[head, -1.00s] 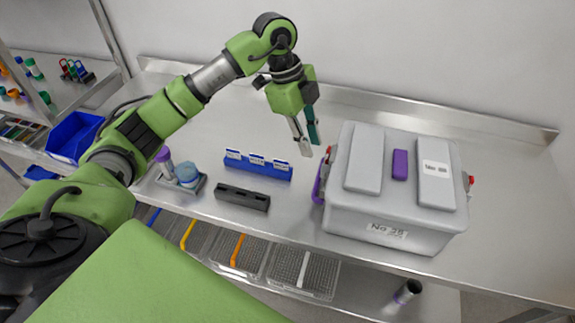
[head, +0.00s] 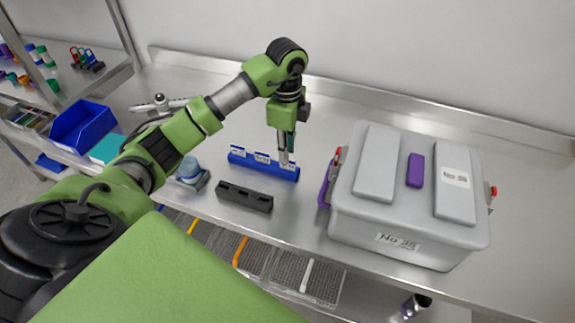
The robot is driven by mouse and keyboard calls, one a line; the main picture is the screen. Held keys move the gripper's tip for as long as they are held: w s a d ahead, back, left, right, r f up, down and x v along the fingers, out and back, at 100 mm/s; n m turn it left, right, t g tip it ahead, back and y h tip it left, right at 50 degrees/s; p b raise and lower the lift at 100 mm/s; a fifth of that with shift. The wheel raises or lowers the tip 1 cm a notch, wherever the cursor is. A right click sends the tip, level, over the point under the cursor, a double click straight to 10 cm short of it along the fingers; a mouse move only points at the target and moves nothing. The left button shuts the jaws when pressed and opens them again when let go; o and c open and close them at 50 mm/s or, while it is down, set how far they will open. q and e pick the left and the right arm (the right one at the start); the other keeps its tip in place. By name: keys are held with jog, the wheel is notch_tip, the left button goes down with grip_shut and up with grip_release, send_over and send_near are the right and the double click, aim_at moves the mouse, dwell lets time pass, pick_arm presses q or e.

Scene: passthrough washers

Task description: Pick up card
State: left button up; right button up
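Several small white cards stand in a blue holder (head: 247,163) on the steel bench. The left card (head: 238,151) and the middle card (head: 262,157) show clearly. The right card (head: 288,165) is at the right end of the holder, partly covered by my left gripper (head: 287,157). That gripper points down with its fingertips at this card. Its fingers overlap in this view, so I cannot tell whether they are apart or closed on the card. My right gripper is not in view.
A black slotted block (head: 244,197) lies in front of the holder. A large grey box (head: 400,222) labelled "No" stands to the right. A blue bin (head: 82,127) is at the left. The bench behind the holder is clear.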

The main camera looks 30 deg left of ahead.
aim_at(287, 167)
pick_arm(q)
notch_tip(287, 167, down, 4)
jog(key=shift+s+d+f+p, duration=0.15)
jog(key=shift+f+p, duration=0.05)
jog(key=shift+p, duration=0.45)
grip_shut()
jog(key=shift+r, duration=0.1)
